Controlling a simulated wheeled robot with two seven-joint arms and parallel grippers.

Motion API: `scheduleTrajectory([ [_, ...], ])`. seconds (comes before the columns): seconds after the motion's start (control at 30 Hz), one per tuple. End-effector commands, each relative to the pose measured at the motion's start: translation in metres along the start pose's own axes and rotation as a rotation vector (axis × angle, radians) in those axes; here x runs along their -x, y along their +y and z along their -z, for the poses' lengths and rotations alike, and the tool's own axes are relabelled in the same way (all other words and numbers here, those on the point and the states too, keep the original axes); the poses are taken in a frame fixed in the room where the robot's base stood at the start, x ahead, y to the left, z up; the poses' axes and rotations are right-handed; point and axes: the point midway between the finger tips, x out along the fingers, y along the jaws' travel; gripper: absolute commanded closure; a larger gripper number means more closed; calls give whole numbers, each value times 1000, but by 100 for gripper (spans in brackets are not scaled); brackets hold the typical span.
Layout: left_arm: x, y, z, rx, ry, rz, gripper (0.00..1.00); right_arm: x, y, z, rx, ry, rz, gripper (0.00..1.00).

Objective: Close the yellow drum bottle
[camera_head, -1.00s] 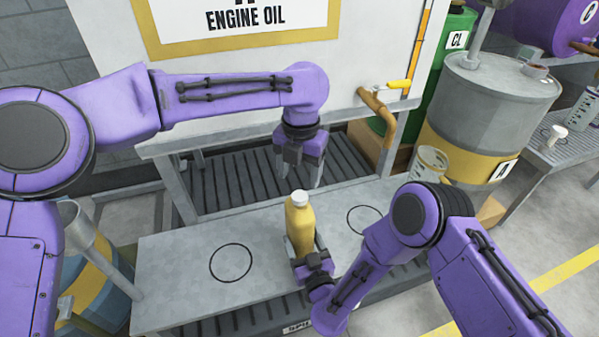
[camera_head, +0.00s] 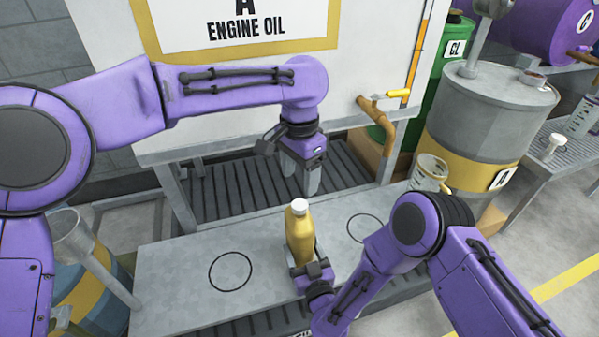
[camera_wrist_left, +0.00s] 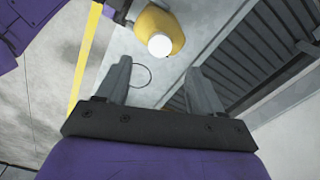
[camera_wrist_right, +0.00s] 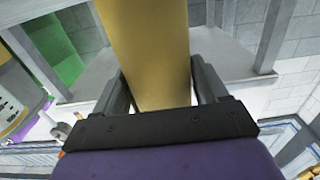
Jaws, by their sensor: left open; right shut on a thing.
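A yellow bottle (camera_head: 300,238) with a white cap (camera_head: 299,207) on top stands upright at the grey bench. My right gripper (camera_head: 308,268) is shut on its lower part, and the bottle fills the space between the fingers in the right wrist view (camera_wrist_right: 150,60). My left gripper (camera_head: 300,178) is open and empty, pointing down behind and above the bottle. In the left wrist view the white cap (camera_wrist_left: 160,45) and yellow shoulder (camera_wrist_left: 165,20) lie beyond the open fingers. I cannot tell how tightly the cap sits.
The grey bench (camera_head: 190,262) has a drawn circle on each side of the bottle. A slatted drain tray (camera_head: 235,192) lies behind. An engine oil tank with an orange tap (camera_head: 378,110) stands at the back. A clear measuring jug (camera_head: 430,170) stands at the right, before a grey-yellow drum (camera_head: 480,120).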

Motion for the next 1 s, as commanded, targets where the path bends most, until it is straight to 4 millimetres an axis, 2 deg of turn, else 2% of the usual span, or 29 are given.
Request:
scheduleTrajectory([
  [0.4,-4,0,0,24,-1,-1,33,0,0,0,1,0,-1,100],
  [0.8,-66,0,0,22,-2,-2,33,0,0,0,1,0,-1,100],
  [1.0,-80,0,0,22,0,-1,33,0,0,0,1,0,-1,100],
])
